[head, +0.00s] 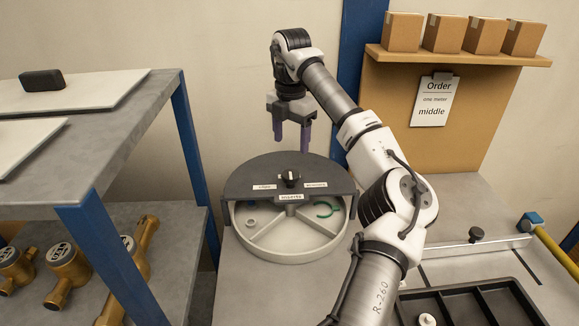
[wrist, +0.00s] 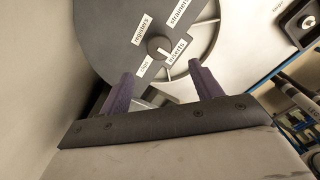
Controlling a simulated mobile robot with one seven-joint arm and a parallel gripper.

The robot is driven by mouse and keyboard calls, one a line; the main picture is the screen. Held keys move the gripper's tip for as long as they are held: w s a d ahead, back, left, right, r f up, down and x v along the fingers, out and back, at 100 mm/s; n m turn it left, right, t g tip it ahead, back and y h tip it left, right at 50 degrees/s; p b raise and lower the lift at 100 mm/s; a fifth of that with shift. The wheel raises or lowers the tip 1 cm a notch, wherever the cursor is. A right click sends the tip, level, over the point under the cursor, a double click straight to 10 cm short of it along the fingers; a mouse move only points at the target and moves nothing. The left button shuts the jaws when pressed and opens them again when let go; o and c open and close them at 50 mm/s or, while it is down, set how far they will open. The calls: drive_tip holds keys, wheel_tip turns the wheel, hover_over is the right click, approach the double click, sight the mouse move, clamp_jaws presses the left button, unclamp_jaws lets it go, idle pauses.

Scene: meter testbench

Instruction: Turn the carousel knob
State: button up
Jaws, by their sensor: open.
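The carousel (head: 288,205) is a round light tray with a dark half cover, standing on the grey bench. Its small black knob (head: 290,178) sits on the cover among white labels; one reads "inserts". In the open front part, a grey ring and a green C-shaped piece lie in separate compartments. My gripper (head: 292,146) hangs above the back of the carousel, fingers down, open and empty, apart from the knob. In the wrist view, the knob (wrist: 158,47) shows beyond the two purple fingers (wrist: 162,85), with labels "registers", "strainers" and "inserts" around it.
A black compartment tray (head: 470,305) lies at the front right. Cardboard boxes (head: 442,32) stand on a shelf above an order sign (head: 434,100) reading "middle". A blue-legged rack (head: 100,225) with brass meters is on the left. My arm extends over the right of the carousel.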

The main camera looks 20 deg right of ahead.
sight(291, 173)
wheel_tip(291, 173, down, 10)
drive_tip(key=shift+r+p, duration=0.15)
drive_tip(key=shift+p, duration=1.05)
drive_tip(key=shift+c, duration=0.2)
drive_tip(key=c, duration=0.9)
